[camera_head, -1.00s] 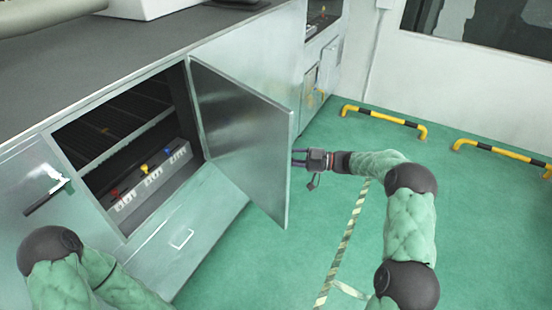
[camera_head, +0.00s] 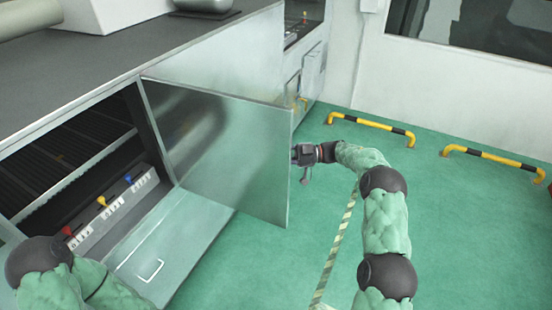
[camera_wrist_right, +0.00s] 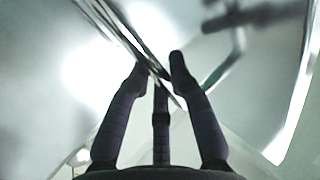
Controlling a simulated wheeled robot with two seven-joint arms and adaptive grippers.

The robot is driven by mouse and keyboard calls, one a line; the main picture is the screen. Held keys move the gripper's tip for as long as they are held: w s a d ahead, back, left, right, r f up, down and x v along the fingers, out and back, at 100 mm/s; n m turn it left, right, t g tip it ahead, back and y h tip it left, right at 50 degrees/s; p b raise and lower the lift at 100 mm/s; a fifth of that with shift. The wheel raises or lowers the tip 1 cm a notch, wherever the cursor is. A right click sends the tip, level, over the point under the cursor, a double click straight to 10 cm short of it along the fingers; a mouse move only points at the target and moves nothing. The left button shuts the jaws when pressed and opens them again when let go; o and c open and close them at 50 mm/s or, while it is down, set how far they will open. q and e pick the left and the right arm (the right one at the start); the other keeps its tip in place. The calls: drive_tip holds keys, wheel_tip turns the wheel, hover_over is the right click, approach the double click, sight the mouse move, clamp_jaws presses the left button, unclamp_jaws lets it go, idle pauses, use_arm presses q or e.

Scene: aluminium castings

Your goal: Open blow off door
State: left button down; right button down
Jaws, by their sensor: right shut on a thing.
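The grey metal blow off door (camera_head: 225,150) stands swung out from the cabinet, hinged on its left side in the head view, with the compartment (camera_head: 60,165) behind it exposed. My right gripper (camera_head: 296,155) is at the free edge of the door, on its right. In the right wrist view, my right gripper (camera_wrist_right: 159,65) is shut on the door, with its fingers around a thin edge or bar of it; which of the two I cannot tell. My left arm shows at the lower left in the head view, but its gripper is out of sight.
A panel with red, yellow and blue knobs (camera_head: 101,201) sits inside the compartment. A lower panel with a white handle (camera_head: 150,270) is below. Yellow-black floor rails (camera_head: 372,128) stand by the back wall.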

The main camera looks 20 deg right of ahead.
drive_tip(key=shift+a, duration=0.15)
drive_tip(key=c, duration=1.4)
unclamp_jaws()
drive_tip(key=o, duration=0.3)
drive_tip(key=shift+w+a, duration=0.1)
drive_tip(key=shift+a, duration=0.05)
drive_tip(key=shift+d, duration=0.2)
drive_tip(key=s+d, duration=0.2)
drive_tip(key=d, duration=0.9)
drive_tip(key=shift+s+d, duration=0.15)
drive_tip(key=shift+d, duration=0.15)
